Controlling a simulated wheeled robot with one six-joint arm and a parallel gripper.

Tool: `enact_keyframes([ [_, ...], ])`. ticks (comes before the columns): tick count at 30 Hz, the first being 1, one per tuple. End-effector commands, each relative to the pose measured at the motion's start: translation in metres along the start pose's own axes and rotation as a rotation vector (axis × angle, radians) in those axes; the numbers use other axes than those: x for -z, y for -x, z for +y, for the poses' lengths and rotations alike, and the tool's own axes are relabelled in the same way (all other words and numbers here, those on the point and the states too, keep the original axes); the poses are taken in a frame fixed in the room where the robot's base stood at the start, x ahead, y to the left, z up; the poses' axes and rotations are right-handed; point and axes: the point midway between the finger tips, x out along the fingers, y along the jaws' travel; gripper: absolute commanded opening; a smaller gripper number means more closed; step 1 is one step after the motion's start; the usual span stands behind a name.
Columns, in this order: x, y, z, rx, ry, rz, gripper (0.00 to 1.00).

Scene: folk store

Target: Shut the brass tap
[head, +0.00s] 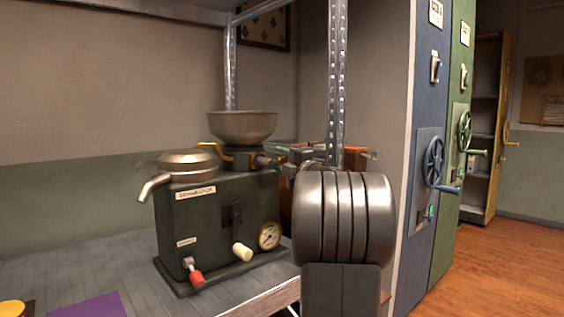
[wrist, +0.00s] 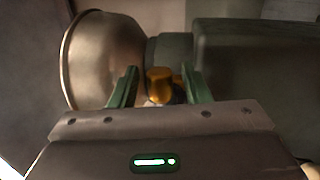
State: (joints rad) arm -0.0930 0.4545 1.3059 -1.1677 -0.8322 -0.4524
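The brass tap (head: 215,153) is a curved yellow-orange lever at the top of a dark green machine, below a wide metal bowl (head: 243,126). In the wrist view, the brass end (wrist: 160,82) shows between the two green fingers of my gripper (wrist: 160,76). The fingers stand apart, with a gap visible on either side of the brass. In the head view, my gripper (head: 283,157) is to the right of the tap, partly hidden by my arm, with its fingers towards the machine. The bowl also shows in the wrist view (wrist: 100,60), left of the fingers.
The green machine (head: 212,220) has a spout, a red-handled lever (head: 196,277), a cream knob (head: 242,252) and a gauge (head: 269,235). It stands on a grey bench (head: 95,262). A metal shelf post (head: 337,80) rises behind my arm. Blue and green cabinets with handwheels are at the right.

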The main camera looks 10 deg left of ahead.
Motion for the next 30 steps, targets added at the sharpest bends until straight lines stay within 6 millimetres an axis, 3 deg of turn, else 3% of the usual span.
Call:
enact_keyframes([
  [11,-0.001,0.011,0.001,0.000,-0.002,-0.001,0.42],
  [24,-0.001,0.105,0.002,0.001,-0.001,-0.005,0.42],
  [30,-0.001,0.131,0.001,0.000,-0.001,-0.003,0.42],
])
